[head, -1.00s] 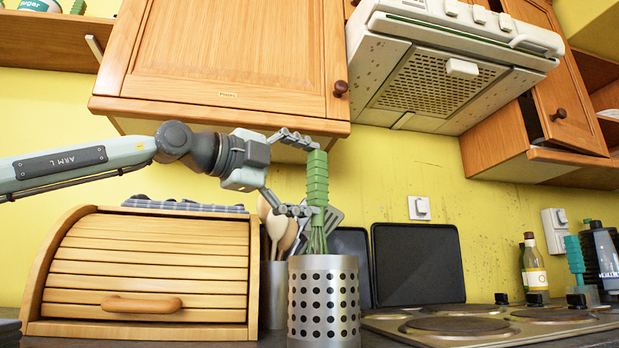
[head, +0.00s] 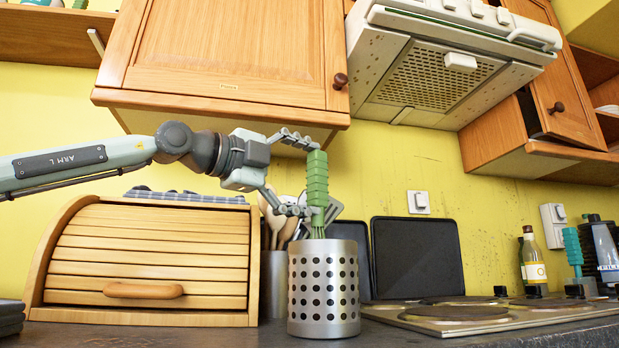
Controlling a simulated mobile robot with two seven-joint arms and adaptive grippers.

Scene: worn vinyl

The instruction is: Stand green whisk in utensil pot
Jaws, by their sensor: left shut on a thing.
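The green whisk (head: 317,190) is upright, its ribbed handle held by my left gripper (head: 316,178). The gripper comes in from the left, its fingers at the handle's upper and lower parts. The utensil pot (head: 323,292) is a metal cylinder with rows of round holes, standing upright on the counter directly below the whisk in the picture. Only a short stretch of whisk wires shows above the pot's rim; the rest is hidden by the pot. I cannot fully tell whether the wires are inside or behind it. My right gripper is not in view.
A second pot (head: 273,285) with wooden spoons and a spatula stands behind, left of the perforated pot. A wooden bread box (head: 150,262) is at left, dark trays (head: 416,258) and a hob (head: 480,314) at right. A wall cabinet (head: 235,55) hangs close above the gripper.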

